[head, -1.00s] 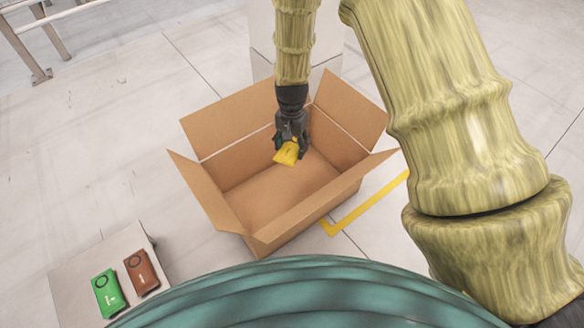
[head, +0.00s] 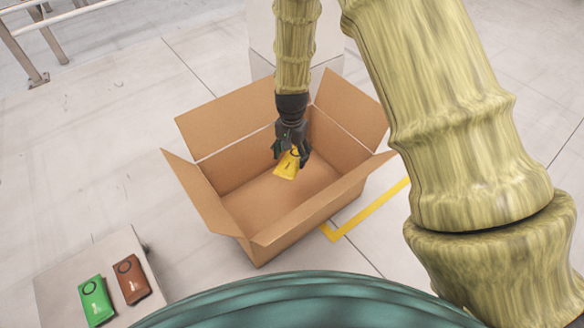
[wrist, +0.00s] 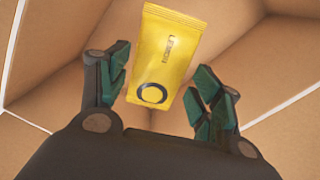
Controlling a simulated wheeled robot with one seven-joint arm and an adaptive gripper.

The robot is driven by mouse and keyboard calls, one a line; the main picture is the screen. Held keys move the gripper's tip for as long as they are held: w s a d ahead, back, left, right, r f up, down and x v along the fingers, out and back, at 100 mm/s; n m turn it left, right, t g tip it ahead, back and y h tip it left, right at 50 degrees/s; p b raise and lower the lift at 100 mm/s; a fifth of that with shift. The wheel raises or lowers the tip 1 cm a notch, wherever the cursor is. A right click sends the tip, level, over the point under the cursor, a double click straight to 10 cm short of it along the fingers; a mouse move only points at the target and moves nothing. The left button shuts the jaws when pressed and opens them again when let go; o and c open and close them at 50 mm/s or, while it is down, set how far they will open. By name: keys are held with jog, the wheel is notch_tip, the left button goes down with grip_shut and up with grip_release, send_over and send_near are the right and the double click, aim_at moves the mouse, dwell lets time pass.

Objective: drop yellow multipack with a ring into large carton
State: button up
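The yellow multipack (head: 286,166) has a black ring near one end and shows just below my gripper (head: 291,152), over the inside of the large carton. In the wrist view the yellow multipack (wrist: 165,58) lies between the two fingers of my gripper (wrist: 165,95), with a gap on both sides. The fingers are spread and do not appear to touch it. The large carton (head: 290,221) stands open on the floor with its flaps spread outward. I cannot tell how far the pack is above the carton floor.
A low grey stand (head: 66,269) at the lower left bears a green pack (head: 96,301) and a brown pack (head: 131,280). A pale block (head: 262,30) stands behind the carton. Yellow floor tape (head: 372,209) runs beside the carton. A metal rail (head: 50,20) is at upper left.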

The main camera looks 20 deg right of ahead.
jog(key=shift+o, duration=1)
notch_tip(320, 180, up, 12)
dwell(0.4)
